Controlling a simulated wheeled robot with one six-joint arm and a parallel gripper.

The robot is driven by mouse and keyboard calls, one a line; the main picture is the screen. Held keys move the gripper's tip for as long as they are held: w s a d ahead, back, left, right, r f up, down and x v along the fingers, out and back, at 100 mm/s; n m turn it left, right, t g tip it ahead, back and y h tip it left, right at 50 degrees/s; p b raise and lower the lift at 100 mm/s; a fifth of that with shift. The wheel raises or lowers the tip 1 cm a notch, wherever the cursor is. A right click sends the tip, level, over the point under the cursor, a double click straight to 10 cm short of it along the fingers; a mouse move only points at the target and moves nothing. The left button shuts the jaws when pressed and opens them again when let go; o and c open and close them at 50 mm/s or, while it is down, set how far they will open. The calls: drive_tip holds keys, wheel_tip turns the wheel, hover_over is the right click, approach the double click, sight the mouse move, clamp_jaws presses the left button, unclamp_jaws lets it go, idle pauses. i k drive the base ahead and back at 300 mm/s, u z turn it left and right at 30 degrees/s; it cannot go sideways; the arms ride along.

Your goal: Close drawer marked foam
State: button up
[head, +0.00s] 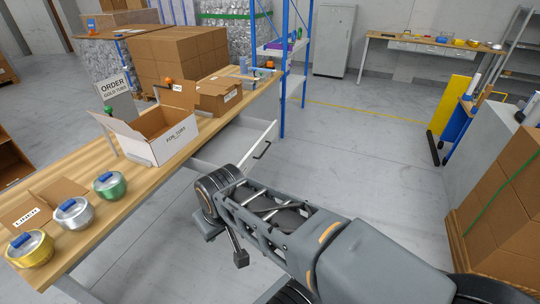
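A drawer stands pulled out from under the long wooden table in the head view; its pale front panel (256,146) is seen at a steep angle, with a dark bar handle (263,151) on its outer side. No foam mark can be read on it from here. My arm reaches left across the aisle, in front of the drawer and partly covering it. The end of my arm with my gripper (238,256) is low beside the table, nearer to me than the drawer handle and apparently apart from it. The fingers are not clear enough to tell open from shut.
On the wooden table (140,143) stand an open white box (172,146), brown cartons (217,96) and gold, silver and green tubs. A blue shelf post (285,85) rises behind the drawer. Brown boxes (500,205) stand at right. The floor (370,150) between is clear.

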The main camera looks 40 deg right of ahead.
sight(244, 141)
drive_tip(key=z, duration=0.6)
drive_tip(key=i, duration=0.45)
drive_tip(key=z, duration=0.65)
drive_tip(key=i, duration=0.7)
drive_tip(key=z, duration=1)
drive_tip(key=k, duration=0.8)
drive_tip(key=u, duration=1.15)
drive_tip(key=i, duration=0.5)
drive_tip(key=z, duration=0.1)
